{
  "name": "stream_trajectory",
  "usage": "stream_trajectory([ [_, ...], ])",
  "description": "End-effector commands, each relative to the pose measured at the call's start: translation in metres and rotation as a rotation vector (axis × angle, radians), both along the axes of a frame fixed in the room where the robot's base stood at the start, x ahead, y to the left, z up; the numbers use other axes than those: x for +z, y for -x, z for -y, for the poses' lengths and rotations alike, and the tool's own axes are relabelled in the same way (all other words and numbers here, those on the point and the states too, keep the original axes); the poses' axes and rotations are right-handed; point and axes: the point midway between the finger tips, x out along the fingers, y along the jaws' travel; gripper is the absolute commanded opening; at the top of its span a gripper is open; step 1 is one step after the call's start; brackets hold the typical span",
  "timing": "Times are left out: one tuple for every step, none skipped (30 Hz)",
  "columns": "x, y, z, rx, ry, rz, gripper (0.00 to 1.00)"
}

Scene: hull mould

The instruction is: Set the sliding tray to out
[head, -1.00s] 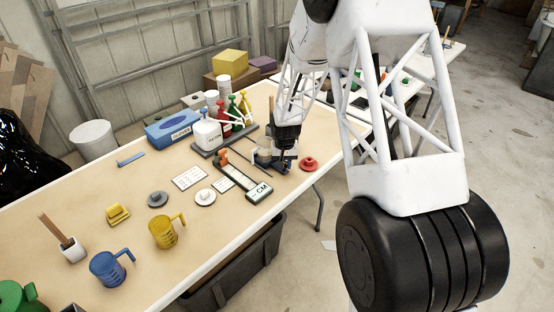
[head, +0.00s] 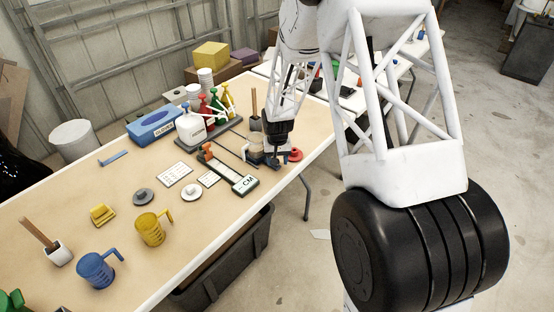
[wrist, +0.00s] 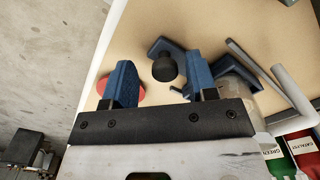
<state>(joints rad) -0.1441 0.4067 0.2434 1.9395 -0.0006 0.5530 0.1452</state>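My gripper (wrist: 161,82) has two blue fingers set wide apart, with nothing held between them. In the wrist view a round black knob (wrist: 164,68) shows in the gap between the fingers, beyond the palm; I cannot tell whether either finger touches it. Dark blue-grey bracket-like parts (wrist: 163,46) lie around the knob and partly behind the right finger. I cannot tell for sure which part is the sliding tray. In the head view my gripper (head: 279,156) is low over the small dark fixture near the table's right front edge, and my wrist hides part of it.
A red disc (head: 295,155) lies just right of the gripper. A translucent jar (wrist: 247,98) and a grey rod (wrist: 256,62) are close by in the wrist view.

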Motion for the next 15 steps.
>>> stream_trajectory([
  [0.000, 0.000, 0.000, 0.000, 0.000, 0.000, 0.53],
  [0.000, 0.000, 0.000, 0.000, 0.000, 0.000, 0.53],
  [0.000, 0.000, 0.000, 0.000, 0.000, 0.000, 0.53],
  [0.000, 0.000, -0.001, 0.000, 0.000, 0.001, 0.53],
  [0.001, 0.000, -0.001, 0.000, 0.000, 0.001, 0.53],
  [0.002, 0.000, -0.001, 0.000, 0.000, 0.001, 0.53],
  [0.003, -0.001, -0.001, 0.000, 0.000, 0.001, 0.53],
  [0.004, -0.001, -0.001, 0.000, 0.000, 0.002, 0.53],
  [0.006, -0.001, -0.001, 0.000, 0.000, 0.002, 0.53],
  [0.008, -0.001, -0.001, 0.000, -0.001, 0.002, 0.53],
  [0.010, -0.001, -0.001, 0.000, -0.001, 0.002, 0.53],
  [0.013, -0.001, -0.001, 0.000, -0.001, 0.002, 0.53],
  [0.015, -0.001, -0.001, 0.000, -0.001, 0.002, 0.53],
  [0.018, -0.001, -0.001, 0.000, -0.001, 0.002, 0.53],
  [0.022, -0.001, -0.001, 0.000, 0.000, 0.002, 0.53],
])
